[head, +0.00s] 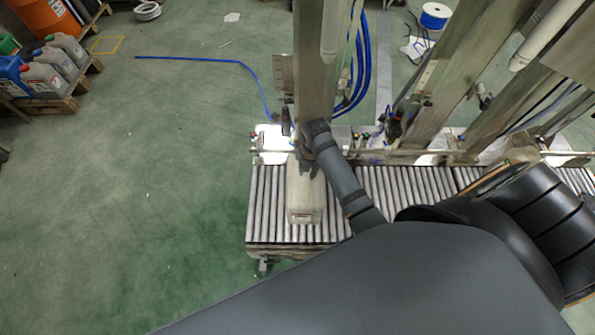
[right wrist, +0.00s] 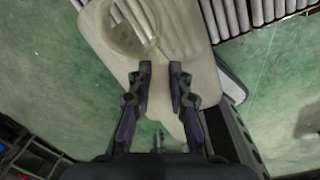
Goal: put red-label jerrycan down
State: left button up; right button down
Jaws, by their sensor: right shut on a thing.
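A pale beige jerrycan (head: 304,197) is over the left end of the roller conveyor (head: 266,205) in the head view. I cannot tell whether its base touches the rollers. A small label shows low on its near side, but its colour is unclear. My right gripper (head: 308,150) is at the can's far upper end, partly hidden by my arm. In the right wrist view the two fingers of my right gripper (right wrist: 161,78) are closed in on the handle part of the jerrycan (right wrist: 185,25). My left gripper is not in view.
A metal post (head: 313,75) and machine frame stand behind the conveyor. Other rollers (head: 395,192) to the right are bare. Several other jerrycans (head: 45,78) stand on pallets at the far left. A blue hose (head: 195,59) lies on the open green floor.

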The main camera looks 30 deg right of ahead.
jog(key=shift+w+a+f, duration=0.15)
jog(key=shift+w+f, duration=1)
jog(key=shift+w, duration=0.1)
jog(key=w+f, duration=0.1)
jog(key=f, duration=0.1)
jog(key=w+f+b, duration=0.1)
jog(key=f, duration=0.1)
jog(key=w+f+b, duration=0.1)
jog(key=f, duration=0.1)
jog(key=shift+w+a+f, duration=0.15)
jog(key=shift+w+a, duration=0.1)
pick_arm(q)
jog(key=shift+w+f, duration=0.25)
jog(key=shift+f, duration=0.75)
pick_arm(e)
jog(key=shift+f, duration=0.4)
jog(key=shift+f, duration=0.1)
jog(key=c, duration=1.3)
grip_release()
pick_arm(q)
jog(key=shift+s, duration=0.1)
pick_arm(e)
jog(key=shift+o, duration=0.2)
